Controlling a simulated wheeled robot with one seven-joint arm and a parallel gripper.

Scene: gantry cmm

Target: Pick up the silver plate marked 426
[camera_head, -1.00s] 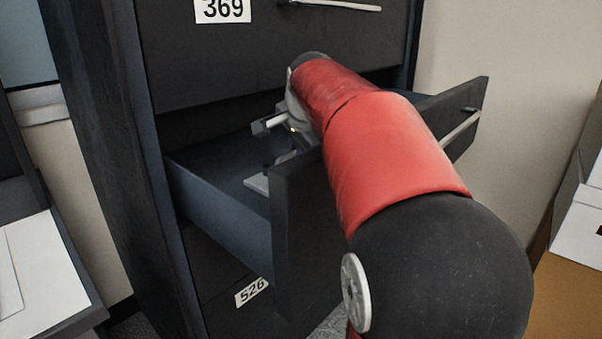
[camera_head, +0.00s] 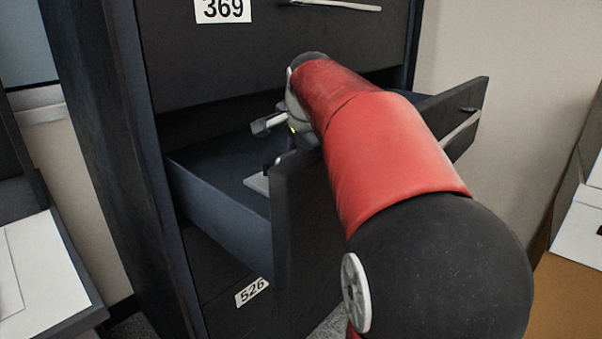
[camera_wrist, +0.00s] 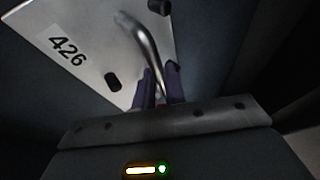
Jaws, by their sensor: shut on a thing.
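The silver plate marked 426 (camera_wrist: 95,35) lies in the open drawer. The wrist view shows its black 426 label at the left, dark oval holes and a curved metal handle (camera_wrist: 143,42). In the head view only a pale corner of the plate (camera_head: 257,184) shows behind the drawer front. My gripper (camera_wrist: 161,82) has its two purplish fingers shut on the handle, one on each side of it. In the head view the gripper is mostly hidden by my arm and the drawer front.
The open drawer (camera_head: 222,202) has dark side walls and a tall front close around my arm. A shut drawer labelled 369 (camera_head: 270,50) is above, and one labelled 526 (camera_head: 225,290) is below. A tray with white sheets (camera_head: 45,275) is at the left.

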